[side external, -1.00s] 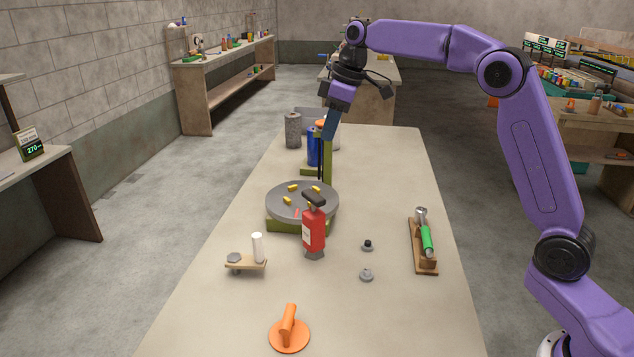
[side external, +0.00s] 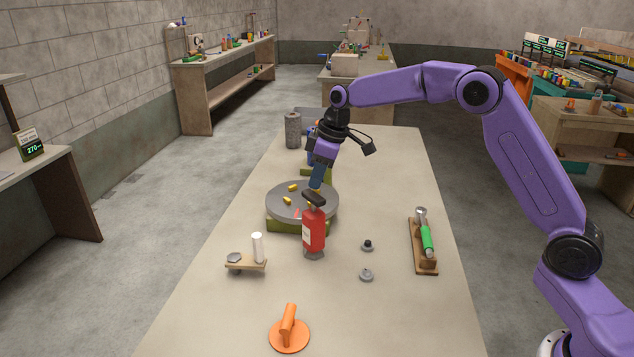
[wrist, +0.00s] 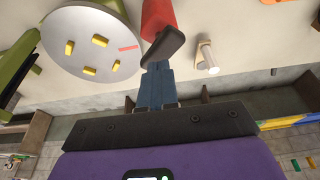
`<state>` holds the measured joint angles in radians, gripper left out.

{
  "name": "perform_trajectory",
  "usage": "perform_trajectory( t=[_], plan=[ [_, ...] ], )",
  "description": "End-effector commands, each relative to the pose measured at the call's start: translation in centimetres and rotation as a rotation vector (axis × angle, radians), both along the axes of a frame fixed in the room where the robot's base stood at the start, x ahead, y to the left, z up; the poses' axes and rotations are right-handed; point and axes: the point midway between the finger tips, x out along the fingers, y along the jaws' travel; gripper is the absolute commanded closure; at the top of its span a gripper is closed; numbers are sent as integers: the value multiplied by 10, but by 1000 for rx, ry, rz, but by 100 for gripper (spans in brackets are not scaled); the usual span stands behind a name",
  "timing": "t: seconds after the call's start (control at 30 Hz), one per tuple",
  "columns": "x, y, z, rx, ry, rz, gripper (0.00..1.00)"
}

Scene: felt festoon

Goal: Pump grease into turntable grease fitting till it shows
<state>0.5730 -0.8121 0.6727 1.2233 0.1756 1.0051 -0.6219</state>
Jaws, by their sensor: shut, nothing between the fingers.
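The red grease pump (side external: 314,231), with a black head or lever (side external: 314,198) on top, stands upright in front of the turntable. The turntable (side external: 285,209) is a grey disc on a green base, with several yellow blocks and a red mark on top. My gripper (side external: 316,187) is shut and empty, its blue fingers pointing down just above or at the black head; contact cannot be told. In the wrist view the shut fingers (wrist: 157,70) lie beside the black head (wrist: 163,48), with the turntable disc (wrist: 92,43) at left. I cannot make out the grease fitting or any grease.
A white cylinder on a small wooden stand (side external: 246,264) is at left. An orange handled disc (side external: 289,336) is at the front. Two small knobs (side external: 367,245) and a green-handled tool on a wooden rack (side external: 424,242) are at right. A grey cylinder (side external: 293,130) stands behind.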

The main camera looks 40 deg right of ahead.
Motion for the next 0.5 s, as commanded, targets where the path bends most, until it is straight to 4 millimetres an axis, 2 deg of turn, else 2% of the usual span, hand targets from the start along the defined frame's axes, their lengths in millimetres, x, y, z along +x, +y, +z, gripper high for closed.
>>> perform_trajectory(
  t=[0.17,0.5],
  plan=[
    [0,0,-12,0,0,1,100],
    [0,0,-14,1,-1,1,100]
  ],
)
